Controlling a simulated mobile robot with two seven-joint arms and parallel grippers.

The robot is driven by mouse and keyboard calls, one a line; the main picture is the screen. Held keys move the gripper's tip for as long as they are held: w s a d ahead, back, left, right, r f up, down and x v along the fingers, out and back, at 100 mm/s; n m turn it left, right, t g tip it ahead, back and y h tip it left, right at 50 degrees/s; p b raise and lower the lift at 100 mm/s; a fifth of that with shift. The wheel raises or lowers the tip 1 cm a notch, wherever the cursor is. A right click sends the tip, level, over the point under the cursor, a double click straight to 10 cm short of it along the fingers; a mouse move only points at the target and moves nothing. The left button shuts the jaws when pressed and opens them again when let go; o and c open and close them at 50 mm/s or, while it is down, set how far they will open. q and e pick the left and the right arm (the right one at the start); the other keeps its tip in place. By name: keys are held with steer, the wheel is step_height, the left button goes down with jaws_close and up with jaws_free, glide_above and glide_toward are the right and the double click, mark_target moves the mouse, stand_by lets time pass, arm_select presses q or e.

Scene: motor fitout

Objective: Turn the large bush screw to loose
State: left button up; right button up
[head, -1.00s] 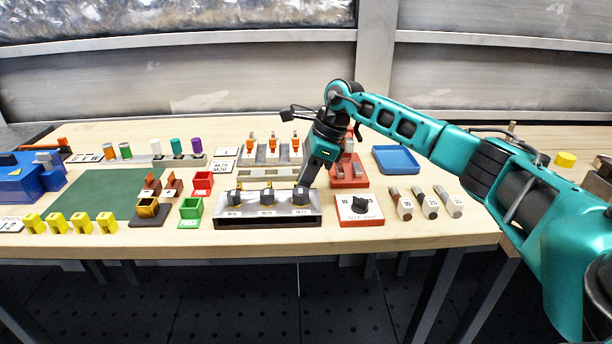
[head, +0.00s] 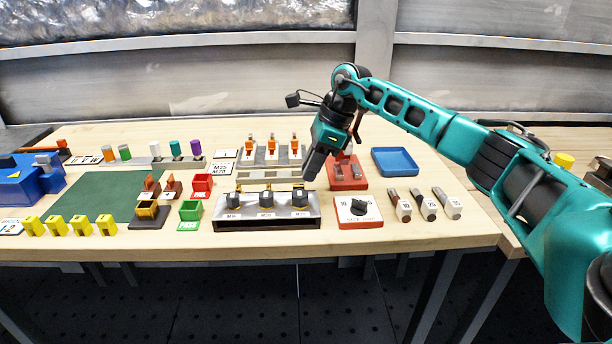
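A silver block (head: 222,209) on a dark base stands near the table's front edge. It carries three dark knob-like screws in a row, with labels that seem to read M16, M20 and M25. The rightmost screw (head: 300,199), by the M25 label, looks like the large one. My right gripper (head: 312,172) is above and behind that screw, apart from it and pointing down. Its fingers are dark and seen edge-on, so their gap does not show. My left gripper is out of view.
A white plate with a red edge and a black dial (head: 358,207) sits right of the block. A blue tray (head: 395,161) lies at the back right.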

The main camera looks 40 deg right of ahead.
arm_select(q)
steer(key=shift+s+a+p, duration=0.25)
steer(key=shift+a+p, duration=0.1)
steer(key=shift+p, duration=0.1)
arm_select(e)
steer(key=v, duration=0.9)
steer(key=shift+r, duration=0.2)
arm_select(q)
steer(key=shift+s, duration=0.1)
arm_select(e)
steer(key=shift+s+d, duration=0.1)
steer(key=shift+s, duration=0.1)
